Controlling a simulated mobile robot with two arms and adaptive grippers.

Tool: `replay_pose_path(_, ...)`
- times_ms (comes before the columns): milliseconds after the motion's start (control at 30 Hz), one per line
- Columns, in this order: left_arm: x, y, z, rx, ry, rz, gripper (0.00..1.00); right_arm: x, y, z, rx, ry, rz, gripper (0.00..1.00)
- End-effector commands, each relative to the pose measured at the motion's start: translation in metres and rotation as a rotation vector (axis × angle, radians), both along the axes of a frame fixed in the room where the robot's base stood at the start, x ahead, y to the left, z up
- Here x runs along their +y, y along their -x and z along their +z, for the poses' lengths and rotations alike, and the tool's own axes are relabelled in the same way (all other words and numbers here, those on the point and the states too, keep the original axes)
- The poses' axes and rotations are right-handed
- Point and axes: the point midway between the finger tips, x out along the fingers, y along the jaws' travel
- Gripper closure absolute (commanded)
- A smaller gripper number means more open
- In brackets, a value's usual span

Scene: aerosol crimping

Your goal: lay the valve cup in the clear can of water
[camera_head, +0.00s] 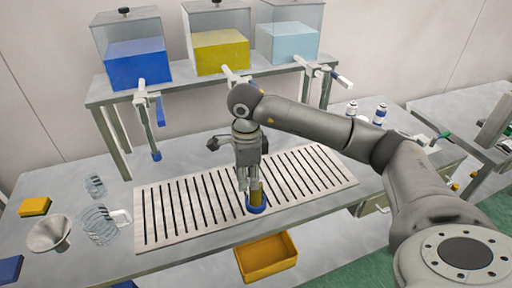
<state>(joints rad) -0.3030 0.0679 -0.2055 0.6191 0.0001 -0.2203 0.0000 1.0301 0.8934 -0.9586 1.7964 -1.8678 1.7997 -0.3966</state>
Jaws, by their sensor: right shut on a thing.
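My right gripper (246,184) points down over the slotted grating, at the top of a small can (257,196). The can looks clear with yellow-brown contents, not plainly water, and stands upright in a blue ring base. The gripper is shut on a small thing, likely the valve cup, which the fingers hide. I cannot tell whether it touches the can. My left gripper is not in view.
The pale slotted grating (172,216) runs along the bench. Blue (136,62), yellow (222,52) and light-blue (288,42) tanks stand on the shelf behind. A funnel (49,233) and clear pieces (97,224) lie left. An orange bin (266,258) is in front.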

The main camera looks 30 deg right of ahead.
Motion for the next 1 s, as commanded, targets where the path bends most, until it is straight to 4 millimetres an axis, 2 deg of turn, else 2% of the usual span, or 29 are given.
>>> replay_pose_path(33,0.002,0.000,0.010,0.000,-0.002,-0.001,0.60,-0.008,-0.006,0.009,0.002,-0.002,-0.119,0.85)
replay_pose_path(200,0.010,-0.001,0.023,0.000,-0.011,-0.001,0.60,-0.028,-0.020,0.018,0.006,-0.003,-0.466,0.85)
replay_pose_path(400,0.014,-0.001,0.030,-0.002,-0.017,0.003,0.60,-0.043,-0.028,0.024,0.009,-0.004,-0.704,0.85)
replay_pose_path(733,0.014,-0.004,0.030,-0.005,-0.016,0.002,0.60,-0.048,-0.031,0.021,0.010,-0.003,-0.801,0.85)
replay_pose_path(1000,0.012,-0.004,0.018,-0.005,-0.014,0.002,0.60,-0.048,-0.030,0.003,0.011,-0.002,-0.799,0.85)
